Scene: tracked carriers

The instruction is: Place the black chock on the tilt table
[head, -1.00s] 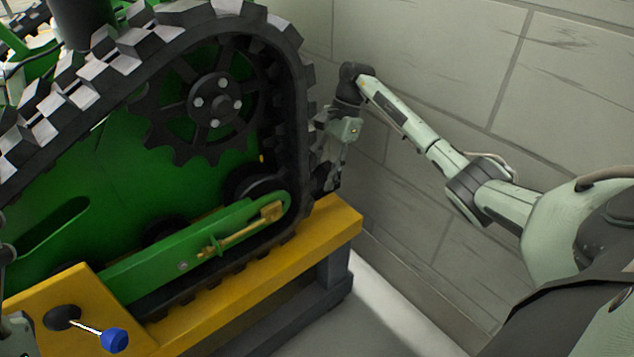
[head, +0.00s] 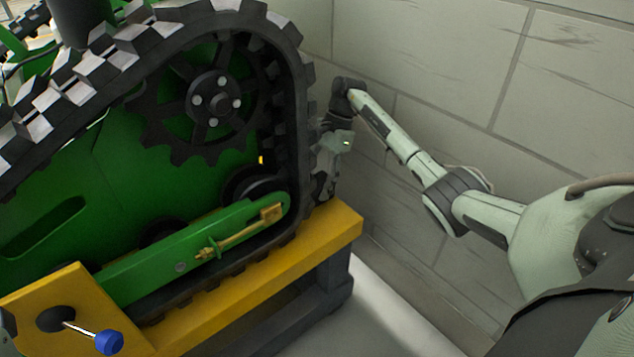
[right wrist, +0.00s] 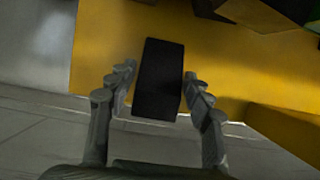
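The black chock (right wrist: 159,80) is a dark block between the two fingers of my right gripper (right wrist: 160,75) in the right wrist view. The fingertips lie along its two sides, and the gripper looks shut on it. Yellow surface of the tilt table (right wrist: 105,55) shows behind the chock. I cannot tell whether the chock touches it. In the head view my right gripper (head: 325,190) points down at the right end of the yellow tilt table (head: 335,222), beside the track. The chock is not clearly visible there. My left gripper is not clearly in view.
A green tracked carrier (head: 80,215) with a black track (head: 297,120) stands on the table, close left of my right gripper. A blue-knobbed lever (head: 108,342) sticks out at the front left. A block wall (head: 440,70) stands behind and right.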

